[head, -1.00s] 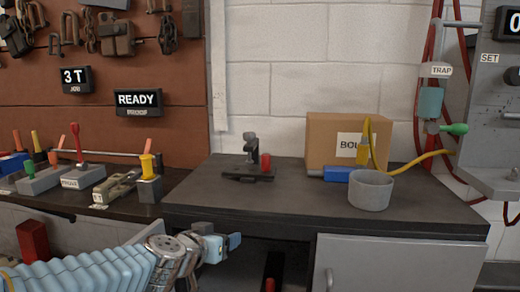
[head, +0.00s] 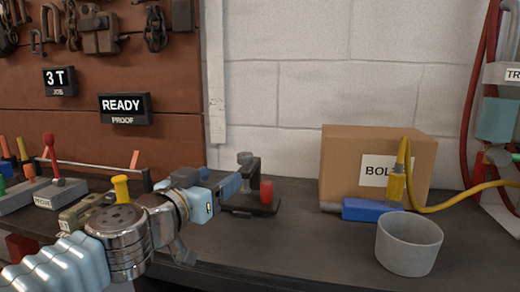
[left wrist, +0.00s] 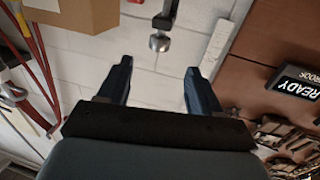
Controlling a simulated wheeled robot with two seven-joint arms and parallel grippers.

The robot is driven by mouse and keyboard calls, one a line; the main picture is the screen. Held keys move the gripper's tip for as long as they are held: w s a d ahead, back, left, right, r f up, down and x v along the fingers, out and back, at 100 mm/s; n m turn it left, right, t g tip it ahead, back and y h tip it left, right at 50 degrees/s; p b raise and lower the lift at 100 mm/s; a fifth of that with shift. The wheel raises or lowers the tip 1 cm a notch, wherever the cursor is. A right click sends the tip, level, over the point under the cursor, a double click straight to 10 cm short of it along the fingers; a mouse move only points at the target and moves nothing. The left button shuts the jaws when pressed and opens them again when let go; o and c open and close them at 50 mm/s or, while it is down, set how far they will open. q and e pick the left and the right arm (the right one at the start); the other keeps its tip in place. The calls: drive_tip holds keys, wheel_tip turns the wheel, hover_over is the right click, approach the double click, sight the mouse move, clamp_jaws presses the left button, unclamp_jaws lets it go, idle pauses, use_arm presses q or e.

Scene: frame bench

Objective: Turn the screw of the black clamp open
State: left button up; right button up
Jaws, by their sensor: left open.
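The black clamp (head: 240,204) stands on the dark bench top, with a grey round-topped screw (head: 245,158) rising upright from it. A red piece (head: 266,191) sits on the right of its base. My left gripper (head: 226,188) is just left of and in front of the clamp, and its pale blue finger hides part of it. In the left wrist view my left gripper (left wrist: 157,66) is open with nothing between its fingers. The round metal end of the screw (left wrist: 160,41) shows just beyond the fingertips, apart from them. My right gripper is not in view.
A cardboard box (head: 345,160), a blue block (head: 370,210) with a yellow hose, and a grey cup (head: 408,250) stand right of the clamp. Several handled tools (head: 55,190) are at the left. The bench between clamp and cup is clear.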

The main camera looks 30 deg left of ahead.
sight(248, 156)
use_arm(q)
drive_tip(key=w+b, duration=0.1)
drive_tip(key=w, duration=0.3)
drive_tip(key=w+b, duration=0.2)
drive_tip(key=w, duration=0.2)
drive_tip(key=w+b, duration=0.1)
drive_tip(key=w, duration=0.4)
drive_tip(key=shift+a+r, duration=0.1)
drive_tip(key=shift+a, duration=0.25)
drive_tip(key=shift+w+r, duration=0.1)
drive_tip(key=shift+w, duration=0.4)
drive_tip(key=c, duration=1)
drive_tip(key=shift+n+y, duration=0.3)
drive_tip(key=shift+y, duration=0.1)
